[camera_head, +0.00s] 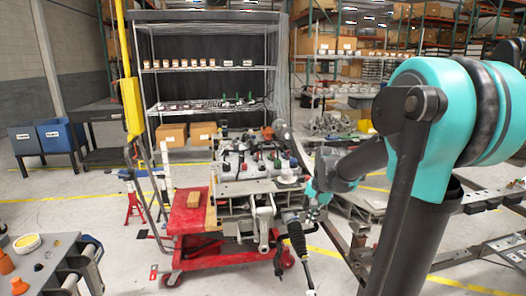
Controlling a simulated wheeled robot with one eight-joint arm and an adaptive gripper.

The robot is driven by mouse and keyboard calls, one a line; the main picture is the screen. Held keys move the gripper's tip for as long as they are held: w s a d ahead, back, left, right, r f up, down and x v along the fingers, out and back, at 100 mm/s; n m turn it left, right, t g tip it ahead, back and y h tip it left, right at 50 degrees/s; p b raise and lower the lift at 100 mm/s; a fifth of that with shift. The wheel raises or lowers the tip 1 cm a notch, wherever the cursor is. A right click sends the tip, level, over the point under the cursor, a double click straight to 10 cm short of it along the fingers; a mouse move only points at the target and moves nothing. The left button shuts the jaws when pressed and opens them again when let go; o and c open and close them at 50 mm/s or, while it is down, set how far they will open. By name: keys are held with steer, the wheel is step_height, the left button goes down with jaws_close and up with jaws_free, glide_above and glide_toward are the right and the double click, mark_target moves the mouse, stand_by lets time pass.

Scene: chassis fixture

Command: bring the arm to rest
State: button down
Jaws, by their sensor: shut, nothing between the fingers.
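My arm comes in from the right, with a large teal joint and dark links. It folds back over the right side of the red cart (192,218). A small teal part of the wrist shows beside the metal fixture on the cart (240,188). My gripper (314,211) is at the lower end of this wrist, small and partly lost among the dark parts behind it. It is shut and holds nothing. The fingertips cannot be made out clearly, and I cannot tell whether they touch anything.
A black ribbed tool (297,238) with a cable hangs close to the gripper. A yellow post (132,105) stands left of the cart. A grey bench (45,262) is at the lower left, and a wire shelf (205,70) stands behind. Metal frames (460,256) lie at right.

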steer(key=s+d+f+n+t, duration=0.1)
steer(key=s+f+n, duration=0.2)
steer(key=s, duration=0.6)
steer(key=s+d+f+n+t+h, duration=0.1)
steer(key=s+f+n, duration=0.3)
steer(key=s, duration=0.5)
steer(key=shift+f+n, duration=0.3)
steer(key=shift+f, duration=0.6)
steer(key=shift+a, duration=0.1)
